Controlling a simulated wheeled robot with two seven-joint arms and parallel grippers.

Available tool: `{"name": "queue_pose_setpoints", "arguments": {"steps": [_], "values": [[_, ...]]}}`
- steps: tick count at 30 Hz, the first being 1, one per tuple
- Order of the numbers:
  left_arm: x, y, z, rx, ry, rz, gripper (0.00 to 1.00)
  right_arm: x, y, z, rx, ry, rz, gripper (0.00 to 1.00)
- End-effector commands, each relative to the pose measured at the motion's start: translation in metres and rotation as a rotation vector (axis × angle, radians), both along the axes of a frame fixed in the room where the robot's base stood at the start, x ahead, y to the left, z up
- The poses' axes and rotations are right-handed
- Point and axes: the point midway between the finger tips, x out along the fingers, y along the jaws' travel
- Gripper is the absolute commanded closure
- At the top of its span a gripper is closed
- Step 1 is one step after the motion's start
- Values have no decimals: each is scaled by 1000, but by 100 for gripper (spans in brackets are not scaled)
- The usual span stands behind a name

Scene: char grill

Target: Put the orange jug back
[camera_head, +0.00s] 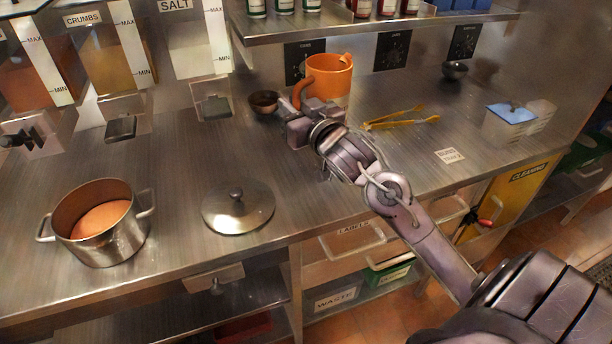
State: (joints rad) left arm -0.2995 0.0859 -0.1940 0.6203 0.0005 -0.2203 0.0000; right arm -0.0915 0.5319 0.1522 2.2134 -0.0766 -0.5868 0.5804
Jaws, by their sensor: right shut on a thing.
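The orange jug (331,77) stands upright at the back of the steel counter, under the shelf. Its handle (301,92) faces left, towards my right gripper. My right gripper (302,112) is shut on the jug at its handle side; the fingertips are partly hidden by the gripper's own body. The jug's lower part is hidden behind my gripper, so I cannot tell whether its base touches the counter. My left gripper is not in view.
A small dark bowl (264,102) sits just left of the jug. Yellow tongs (401,119) lie to its right. A steel pot (100,222) and a lid (238,208) stand at the front left. The shelf (370,26) with bottles overhangs the back.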

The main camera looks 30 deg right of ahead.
Motion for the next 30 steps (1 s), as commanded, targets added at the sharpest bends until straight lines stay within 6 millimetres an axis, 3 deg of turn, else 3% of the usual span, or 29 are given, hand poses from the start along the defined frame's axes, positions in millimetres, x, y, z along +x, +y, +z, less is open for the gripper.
{"name": "queue_pose_setpoints", "arguments": {"steps": [1,3,12,20,25,30], "values": [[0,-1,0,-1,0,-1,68,0,0,-19,3,10,1,100],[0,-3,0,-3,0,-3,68,0,0,-37,3,8,0,100],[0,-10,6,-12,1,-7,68,0,0,-108,1,3,0,100],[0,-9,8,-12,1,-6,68,0,1,-133,0,1,1,100],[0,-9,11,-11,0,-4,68,0,0,-159,0,1,1,100],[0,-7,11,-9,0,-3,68,0,1,-168,-1,-2,1,100]]}}
